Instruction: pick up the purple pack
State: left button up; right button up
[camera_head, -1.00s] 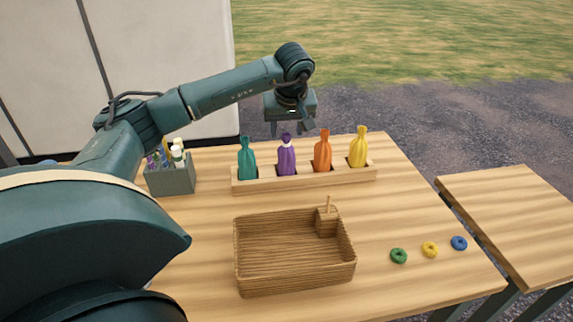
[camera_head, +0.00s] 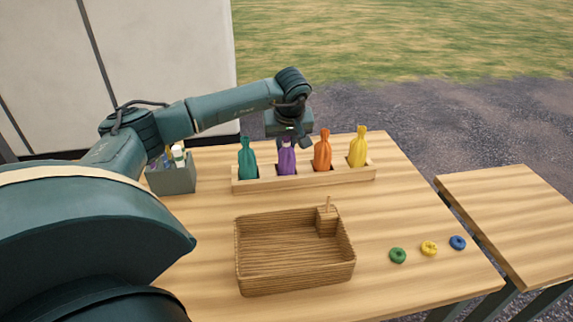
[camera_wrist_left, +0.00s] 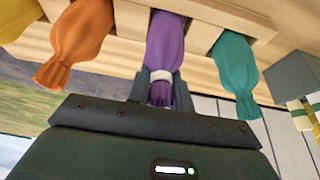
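The purple pack (camera_head: 287,161) stands upright in the wooden rack (camera_head: 330,178), between the teal pack (camera_head: 247,160) and the orange pack (camera_head: 322,152). A pale band circles its neck. My left gripper (camera_head: 288,144) is down over it from above. In the left wrist view, the fingers (camera_wrist_left: 161,88) sit close against both sides of the neck of the purple pack (camera_wrist_left: 165,42) and appear shut on it. The pack's lower end is hidden in its slot. My right gripper is in neither view.
A yellow pack (camera_head: 358,149) stands at the rack's right end. A grey bin (camera_head: 171,181) with small items is left of the rack. Green, yellow and blue rings (camera_head: 398,256) lie at the right; the table between is clear.

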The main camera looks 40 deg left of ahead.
pick_arm(q)
grip_shut()
